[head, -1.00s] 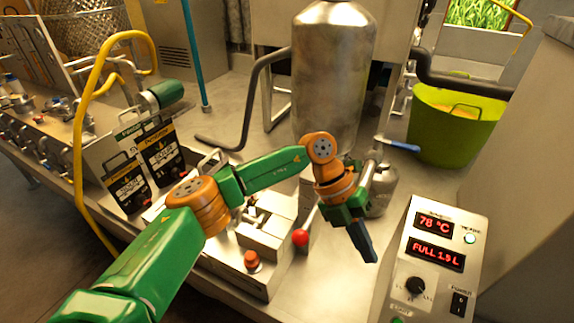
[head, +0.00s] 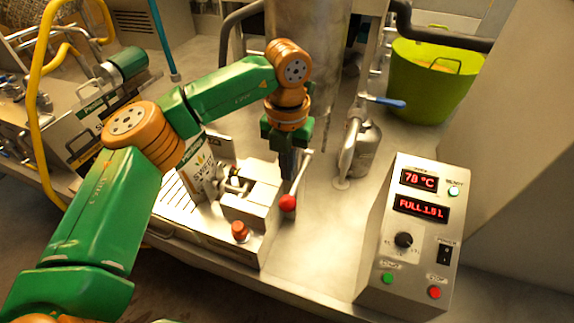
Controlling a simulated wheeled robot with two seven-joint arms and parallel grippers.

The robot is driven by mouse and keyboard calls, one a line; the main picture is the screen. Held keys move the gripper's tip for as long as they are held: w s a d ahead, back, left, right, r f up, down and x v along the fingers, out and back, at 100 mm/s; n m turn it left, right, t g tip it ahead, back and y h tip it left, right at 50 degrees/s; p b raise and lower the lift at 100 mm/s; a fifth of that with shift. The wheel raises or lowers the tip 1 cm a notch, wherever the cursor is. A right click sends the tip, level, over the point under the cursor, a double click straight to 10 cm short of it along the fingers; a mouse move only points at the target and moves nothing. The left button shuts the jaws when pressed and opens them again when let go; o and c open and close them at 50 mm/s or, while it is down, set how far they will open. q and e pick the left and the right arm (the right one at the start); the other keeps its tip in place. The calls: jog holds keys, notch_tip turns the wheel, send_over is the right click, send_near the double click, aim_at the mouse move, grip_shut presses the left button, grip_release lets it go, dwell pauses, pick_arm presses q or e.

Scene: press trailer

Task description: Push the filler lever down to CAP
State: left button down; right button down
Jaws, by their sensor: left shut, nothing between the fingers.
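The filler lever is a thin pale rod with a red ball knob (head: 288,203) at its lower end, beside the right side of the grey filler block (head: 252,204). My left gripper (head: 289,178) points down, shut and empty, just above the red knob and close to the lever rod. I cannot tell whether the fingertips touch the lever. No CAP marking is readable. My right gripper is not in view.
A control box (head: 411,240) with red displays stands at the right. A steel tank (head: 305,70) and a small canister with a blue-handled valve (head: 363,150) stand behind. A green tub (head: 432,85) is back right. The bench between block and control box is clear.

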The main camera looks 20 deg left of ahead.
aim_at(287, 198)
pick_arm(q)
jog(key=shift+d+f+b, duration=0.15)
jog(key=shift+f+b, duration=0.15)
jog(key=shift+f, duration=0.25)
jog(key=shift+f+b, duration=0.7)
jog(key=shift+f, duration=0.2)
jog(key=shift+f+b, duration=2.4)
jog(key=shift+f, duration=0.65)
jog(key=shift+w+f+b, duration=0.2)
jog(key=shift+f+b, duration=0.9)
jog(key=shift+f, duration=0.55)
jog(key=shift+w+f+b, duration=0.3)
jog(key=shift+f+b, duration=0.15)
jog(key=shift+f, duration=0.3)
jog(key=shift+r, duration=0.1)
notch_tip(287, 198, up, 10)
jog(key=p, duration=0.8)
jog(key=shift+r, duration=0.15)
